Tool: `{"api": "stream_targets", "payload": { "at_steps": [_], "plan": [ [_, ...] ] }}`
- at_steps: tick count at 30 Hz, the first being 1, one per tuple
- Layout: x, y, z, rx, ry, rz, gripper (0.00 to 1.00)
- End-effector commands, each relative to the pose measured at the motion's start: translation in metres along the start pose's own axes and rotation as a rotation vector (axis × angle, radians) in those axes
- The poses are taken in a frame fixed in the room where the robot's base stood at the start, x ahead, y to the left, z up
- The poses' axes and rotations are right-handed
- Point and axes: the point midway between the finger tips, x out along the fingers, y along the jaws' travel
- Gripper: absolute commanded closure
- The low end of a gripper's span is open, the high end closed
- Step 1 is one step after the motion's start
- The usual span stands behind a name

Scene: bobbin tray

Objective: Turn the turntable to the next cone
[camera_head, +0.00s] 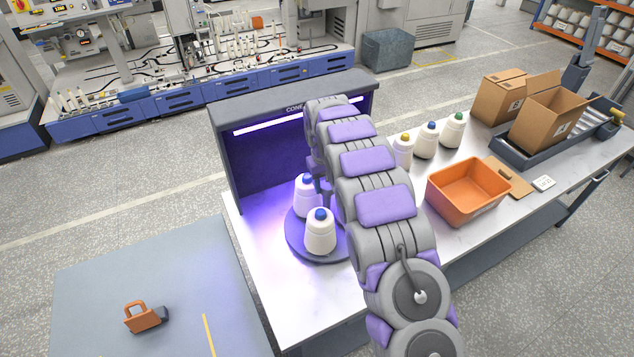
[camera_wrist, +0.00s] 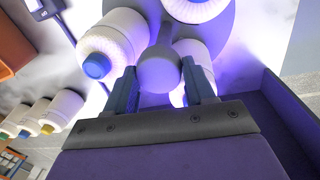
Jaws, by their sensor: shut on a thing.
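The turntable (camera_head: 292,240) is a round disc on the bench, in front of a dark hood with a purple-white lamp. White cones with blue tips stand on it: a front cone (camera_head: 319,234) and one behind it (camera_head: 305,198) in the head view. My arm covers the turntable's right side there and hides my fingertips. In the wrist view my gripper (camera_wrist: 159,76) is shut on a grey round knob (camera_wrist: 160,70), one finger on each side. A blue-tipped cone (camera_wrist: 115,40) is left of the knob, with others above and to its right.
An orange bin (camera_head: 468,188) stands on the bench to the right. Three cones with yellow, blue and green tips, including the green-tipped one (camera_head: 452,131), stand behind it. Cardboard boxes (camera_head: 548,116) are further right. The dark hood (camera_head: 232,152) rises close behind the turntable.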

Motion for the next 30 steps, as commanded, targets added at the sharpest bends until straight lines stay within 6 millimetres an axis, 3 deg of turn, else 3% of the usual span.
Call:
{"api": "stream_targets", "payload": {
  "at_steps": [30],
  "plan": [
    [-0.0014, 0.0085, 0.0016, -0.494, 0.045, 0.002, 1.00]
  ]
}}
